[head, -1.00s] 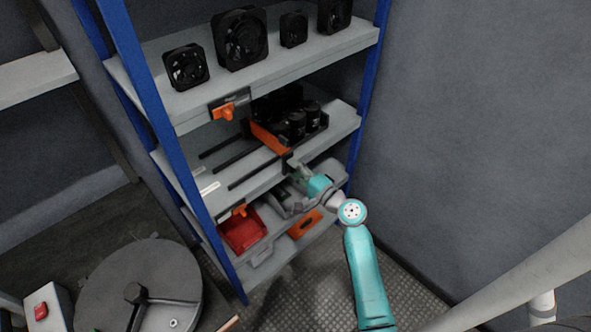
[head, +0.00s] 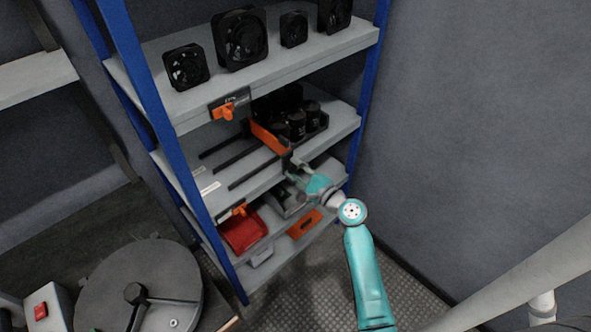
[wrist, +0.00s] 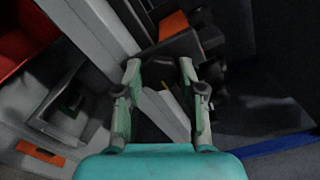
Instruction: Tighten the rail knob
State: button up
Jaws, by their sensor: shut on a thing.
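The rail knob (wrist: 164,68) is a dark knob between my fingertips in the wrist view. My gripper (wrist: 160,74) is shut on it, with one finger on each side. In the head view my gripper (head: 294,164) is at the front edge of the middle shelf, beside the black carriage with the orange front plate (head: 268,138). That carriage holds black capacitors (head: 296,124) and sits at the right end of two dark rails (head: 228,163). The knob is mostly hidden by my gripper in the head view.
Black fans (head: 240,38) stand on the top shelf. An orange handle (head: 224,111) sticks out at its front edge. A red bin (head: 243,232) and an orange piece (head: 304,224) are on the lower shelf.

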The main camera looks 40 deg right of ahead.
jog(key=o, duration=1.2)
jog(key=shift+c, duration=0.2)
jog(key=s, duration=1.2)
jog(key=shift+d, duration=0.25)
